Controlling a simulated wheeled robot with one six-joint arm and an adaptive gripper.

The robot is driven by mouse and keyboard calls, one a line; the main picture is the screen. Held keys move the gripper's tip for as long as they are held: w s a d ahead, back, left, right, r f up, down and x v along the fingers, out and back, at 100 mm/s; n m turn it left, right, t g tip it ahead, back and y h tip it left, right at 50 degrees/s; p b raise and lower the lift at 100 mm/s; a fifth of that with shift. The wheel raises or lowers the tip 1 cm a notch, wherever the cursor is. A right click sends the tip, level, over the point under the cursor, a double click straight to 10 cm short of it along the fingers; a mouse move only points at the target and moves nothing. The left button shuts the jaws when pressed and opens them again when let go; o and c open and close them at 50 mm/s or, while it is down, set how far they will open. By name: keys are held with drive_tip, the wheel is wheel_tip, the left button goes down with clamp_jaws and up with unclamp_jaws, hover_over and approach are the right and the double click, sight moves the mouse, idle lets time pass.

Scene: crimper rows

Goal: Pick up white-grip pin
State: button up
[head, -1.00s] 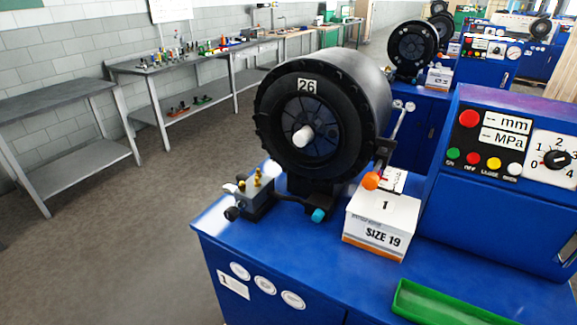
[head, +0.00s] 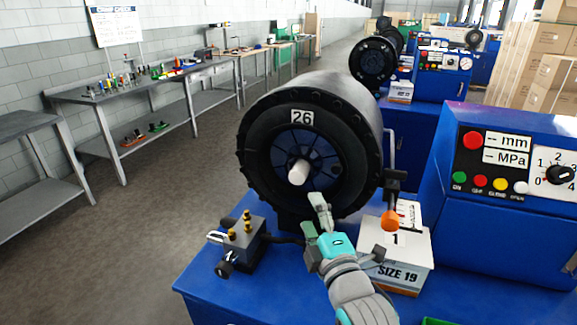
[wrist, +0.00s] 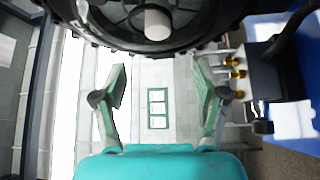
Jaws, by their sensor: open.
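The white-grip pin (head: 298,172) sticks out from the centre of the black crimper head (head: 262,125) marked 26. Its white grip also shows at the top of the wrist view (wrist: 158,24). My gripper (head: 319,200) is in front of the crimper head, a little below and right of the pin, and does not appear to touch it. In the wrist view my gripper (wrist: 160,82) is open, with its two green-padded fingers wide apart and nothing between them. The pin lies beyond the fingertips.
A SIZE 19 box (head: 405,268) and an orange knob (head: 390,221) are close on the right. The blue control panel (head: 490,220) stands farther right.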

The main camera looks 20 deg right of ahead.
sight(297, 178)
drive_tip(key=shift+w+d+r, duration=0.1)
drive_tip(key=shift+w+r, duration=0.1)
drive_tip(key=shift+w, duration=1.55)
drive_tip(key=shift+w+d+r, duration=0.1)
drive_tip(key=shift+w+r, duration=0.15)
drive_tip(key=shift+w, duration=1.55)
drive_tip(key=shift+w+r, duration=0.2)
drive_tip(key=shift+w, duration=1.55)
drive_tip(key=c, duration=1.3)
clamp_jaws()
drive_tip(key=shift+r, duration=0.1)
